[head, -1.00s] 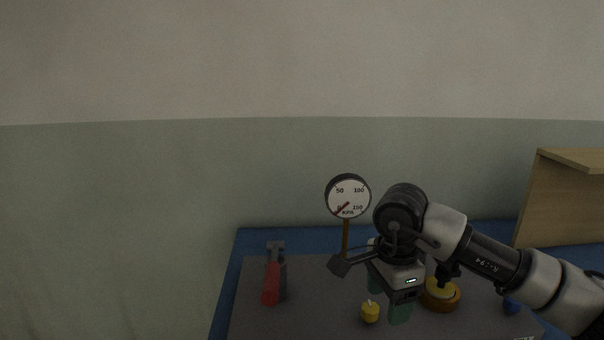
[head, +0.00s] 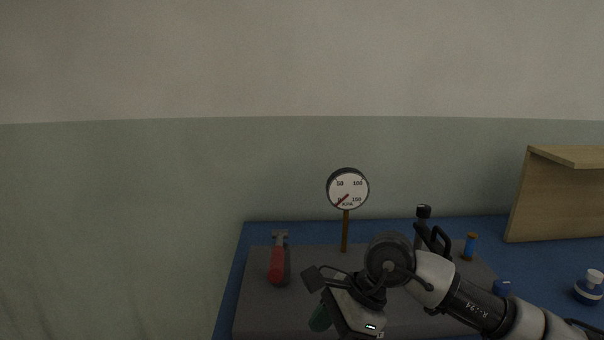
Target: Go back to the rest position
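My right arm comes in from the right in the head view. Its gripper (head: 328,322) is low in the picture, over the front part of the grey mat. One green finger shows beside the gripper body and the other is hidden or cut off by the lower edge, so its opening cannot be told. My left gripper is not in view.
On the blue table (head: 227,305) lies a grey mat (head: 255,318). It bears a red-handled hammer (head: 277,265) and a round dial gauge (head: 348,189) on a post.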

